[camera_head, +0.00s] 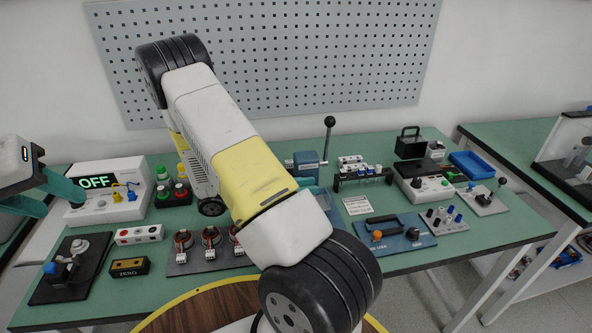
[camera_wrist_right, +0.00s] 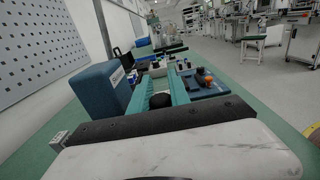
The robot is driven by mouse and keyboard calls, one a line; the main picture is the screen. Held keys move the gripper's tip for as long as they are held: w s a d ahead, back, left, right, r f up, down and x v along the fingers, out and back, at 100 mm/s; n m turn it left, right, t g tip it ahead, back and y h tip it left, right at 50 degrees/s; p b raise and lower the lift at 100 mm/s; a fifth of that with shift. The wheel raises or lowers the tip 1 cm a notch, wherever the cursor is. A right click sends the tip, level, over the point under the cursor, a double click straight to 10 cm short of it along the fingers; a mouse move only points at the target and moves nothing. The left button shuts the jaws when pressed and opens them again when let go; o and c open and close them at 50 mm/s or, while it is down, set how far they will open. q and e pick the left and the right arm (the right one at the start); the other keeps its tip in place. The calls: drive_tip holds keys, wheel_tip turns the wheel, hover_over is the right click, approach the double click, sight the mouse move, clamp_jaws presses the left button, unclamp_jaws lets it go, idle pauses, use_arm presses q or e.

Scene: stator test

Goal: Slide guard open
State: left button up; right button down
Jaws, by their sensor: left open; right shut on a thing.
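A blue block (camera_head: 307,163) with an upright black-knobbed lever (camera_head: 329,122) stands at the back middle of the bench. In the right wrist view the blue block (camera_wrist_right: 103,90) is just left of my right gripper (camera_wrist_right: 162,76). Its teal fingers are shut on a part with a round black knob (camera_wrist_right: 160,100), seen between them; the exact grip is unclear. In the head view my right arm hides most of this gripper. My left gripper (camera_head: 35,197) is open and empty at the left edge. I cannot make out with certainty which part is the guard.
A white box reading OFF (camera_head: 98,200) stands at the left. Red-ringed coil parts (camera_head: 211,240) lie front middle. A blue panel (camera_head: 398,238), a grey control box (camera_head: 425,186) and a blue tray (camera_head: 473,165) are at the right. A pegboard (camera_head: 300,60) is behind.

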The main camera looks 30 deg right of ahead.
drive_tip(key=v, duration=0.4)
drive_tip(key=c, duration=1.2)
unclamp_jaws()
drive_tip(key=shift+w+a, duration=0.1)
drive_tip(key=shift+a, duration=0.05)
drive_tip(key=v, duration=0.7)
drive_tip(key=shift+a, duration=0.3)
